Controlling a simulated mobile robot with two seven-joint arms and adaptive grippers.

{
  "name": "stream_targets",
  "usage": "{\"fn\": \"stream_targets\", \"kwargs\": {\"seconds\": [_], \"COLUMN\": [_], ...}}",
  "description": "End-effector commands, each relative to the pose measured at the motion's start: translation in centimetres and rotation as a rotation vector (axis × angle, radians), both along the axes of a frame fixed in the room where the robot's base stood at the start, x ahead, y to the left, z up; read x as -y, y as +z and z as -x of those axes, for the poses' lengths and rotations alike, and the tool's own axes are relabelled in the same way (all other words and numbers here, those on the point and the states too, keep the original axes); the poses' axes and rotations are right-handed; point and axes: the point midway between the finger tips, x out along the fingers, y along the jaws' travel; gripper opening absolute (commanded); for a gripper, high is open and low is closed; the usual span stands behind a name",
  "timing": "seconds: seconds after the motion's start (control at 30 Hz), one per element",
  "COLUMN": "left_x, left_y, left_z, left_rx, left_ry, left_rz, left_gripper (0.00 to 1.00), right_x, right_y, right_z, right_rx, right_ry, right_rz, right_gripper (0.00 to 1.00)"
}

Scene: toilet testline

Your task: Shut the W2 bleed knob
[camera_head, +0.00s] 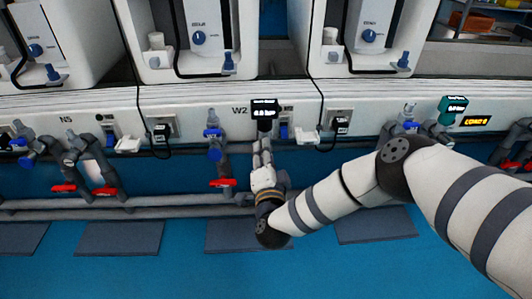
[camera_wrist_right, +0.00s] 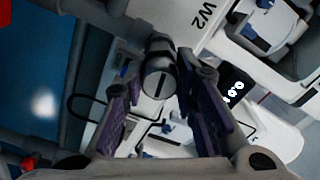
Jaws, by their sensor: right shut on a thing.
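The W2 label (camera_head: 240,111) is on the white front panel, beside a small black display (camera_head: 264,108). My right gripper (camera_head: 262,146) is at the panel just below that display. In the right wrist view its purple-padded fingers (camera_wrist_right: 160,78) close on both sides of a grey round knob (camera_wrist_right: 157,82) with a dark slot in its face. The W2 lettering (camera_wrist_right: 205,15) shows close by. The slot looks close to upright in the wrist picture. My left gripper is in neither view.
Left of my gripper is a blue-topped valve (camera_head: 213,145) with a red lever (camera_head: 222,183) below. A white holder (camera_head: 306,137) and a black plug (camera_head: 340,127) are on the right. A grey pipe (camera_head: 150,212) runs low along the station.

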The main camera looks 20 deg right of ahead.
Motion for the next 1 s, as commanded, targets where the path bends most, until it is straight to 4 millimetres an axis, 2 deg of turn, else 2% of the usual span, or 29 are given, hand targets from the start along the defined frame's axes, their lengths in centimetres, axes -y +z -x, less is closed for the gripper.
{"fn": "stream_targets", "kwargs": {"seconds": [0.4,1.0], "left_x": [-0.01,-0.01], "left_y": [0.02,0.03], "left_z": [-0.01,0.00], "left_rx": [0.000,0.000], "left_ry": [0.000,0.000], "left_rz": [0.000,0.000], "left_gripper": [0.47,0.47], "right_x": [-0.21,-0.30], "right_y": [-0.15,-0.15], "right_z": [0.07,0.08], "right_rx": [0.049,0.057], "right_ry": [0.004,0.006], "right_rz": [-0.188,-0.222], "right_gripper": [0.00,0.00]}}
